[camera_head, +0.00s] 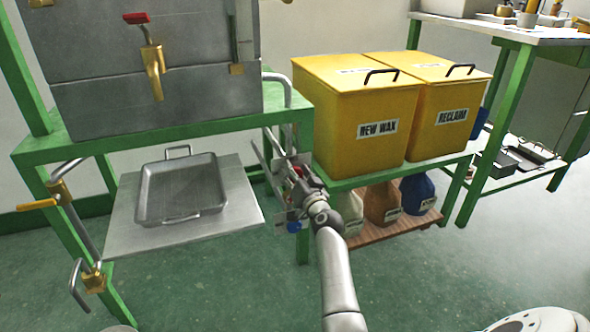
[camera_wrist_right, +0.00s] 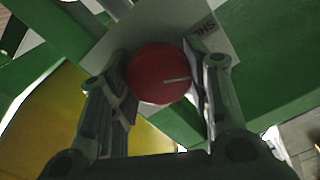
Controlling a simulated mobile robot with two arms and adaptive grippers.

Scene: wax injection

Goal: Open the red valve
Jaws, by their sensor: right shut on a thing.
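In the right wrist view a round red knob (camera_wrist_right: 160,73) with a pale line on its face sits between the two fingers of my right gripper (camera_wrist_right: 163,88). The fingers are closed on its sides. The knob is in front of a pale plate (camera_wrist_right: 218,42) with partly hidden dark lettering. In the head view my right gripper (camera_head: 287,176) is at the right end of the green stand, and its fingers and wrist hide most of the knob. A brass tap (camera_head: 153,62) with a red handle (camera_head: 135,18) is on the grey metal tank, away from the gripper. My left gripper is not in view.
A grey pan (camera_head: 180,188) sits on a metal shelf (camera_head: 236,190) below the tank. Yellow bins (camera_head: 350,130) stand close to the right of my gripper, with bottles (camera_head: 383,203) below. A yellow-handled valve (camera_head: 38,204) is at left. Green floor lies open at right.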

